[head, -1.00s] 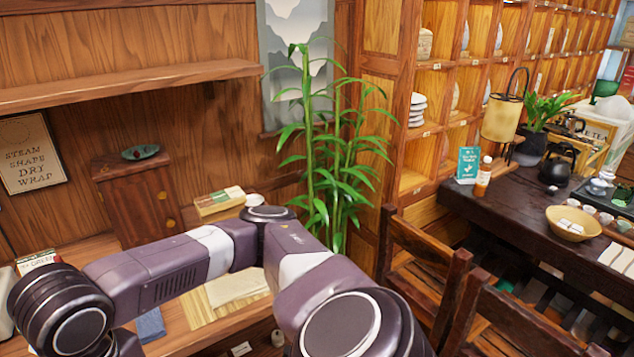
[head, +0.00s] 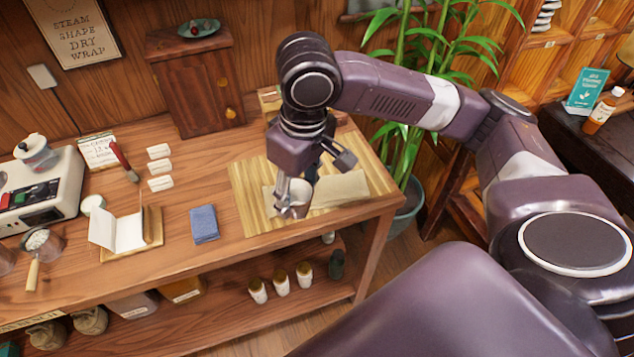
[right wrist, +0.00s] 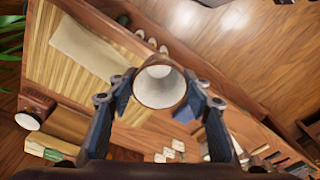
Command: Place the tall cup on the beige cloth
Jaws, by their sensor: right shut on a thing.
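The tall cup (right wrist: 160,86) has a pale inside and a brownish outside. It is between the fingers of my right gripper (right wrist: 163,90), which is shut on it. In the head view my right gripper (head: 296,198) points down over the bamboo mat and partly hides the cup (head: 299,191). The beige cloth (head: 342,188) lies folded on the right part of the mat, just right of the cup. It also shows in the right wrist view (right wrist: 88,44), apart from the cup. I cannot tell the cup's exact height above the mat. My left gripper is not in view.
The bamboo mat (head: 250,205) lies near the right end of the wooden table (head: 200,170). A blue folded cloth (head: 204,224) and an open booklet (head: 120,232) lie to its left. A plant (head: 408,150) stands beyond the right edge.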

